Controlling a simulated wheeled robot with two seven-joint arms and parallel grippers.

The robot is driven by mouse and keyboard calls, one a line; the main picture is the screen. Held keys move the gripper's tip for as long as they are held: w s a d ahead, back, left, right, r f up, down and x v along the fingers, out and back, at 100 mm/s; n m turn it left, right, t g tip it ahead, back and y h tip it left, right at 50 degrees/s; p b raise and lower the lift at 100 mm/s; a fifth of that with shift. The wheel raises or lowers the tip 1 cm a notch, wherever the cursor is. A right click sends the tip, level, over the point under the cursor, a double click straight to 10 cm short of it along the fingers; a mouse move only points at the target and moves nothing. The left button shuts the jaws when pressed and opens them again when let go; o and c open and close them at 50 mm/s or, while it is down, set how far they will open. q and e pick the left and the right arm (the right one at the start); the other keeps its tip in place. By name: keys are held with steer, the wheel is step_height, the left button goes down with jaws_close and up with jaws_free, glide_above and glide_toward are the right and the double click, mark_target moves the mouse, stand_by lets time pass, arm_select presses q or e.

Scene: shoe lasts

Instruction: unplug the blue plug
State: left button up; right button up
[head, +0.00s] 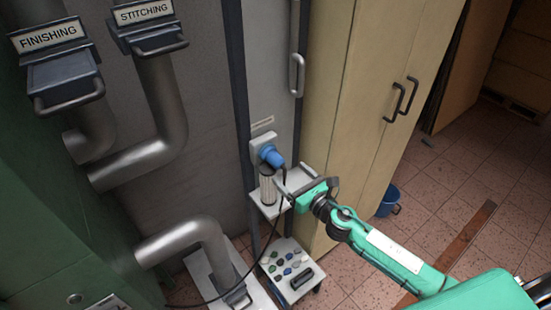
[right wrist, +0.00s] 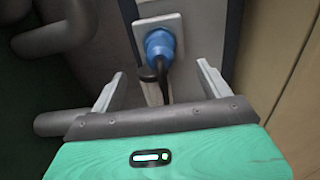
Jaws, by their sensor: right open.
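The blue plug (head: 271,156) sits in a pale wall socket (head: 262,143) on the grey panel, with a dark cable hanging from it. In the right wrist view the plug (right wrist: 160,46) is in the socket plate (right wrist: 178,22), ahead of and between my finger lines. My right gripper (head: 284,184) is open and empty, just below and right of the plug in the head view. Its fingertips also show in the right wrist view (right wrist: 160,72), apart from the plug. My left gripper is not in view.
A tilted control panel (head: 307,271) is lower down. Beige cabinets (head: 345,110) rise close on the right; grey pipes (head: 160,100) fill the left. A blue bucket (head: 388,203) stands on the floor.

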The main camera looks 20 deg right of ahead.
mark_target(281, 165)
steer(key=x, duration=0.8)
steer(key=shift+w+a, duration=0.1)
steer(key=shift+w, duration=0.3)
steer(key=shift+r, duration=0.1)
stand_by(0.6)
steer(key=c, duration=1.5)
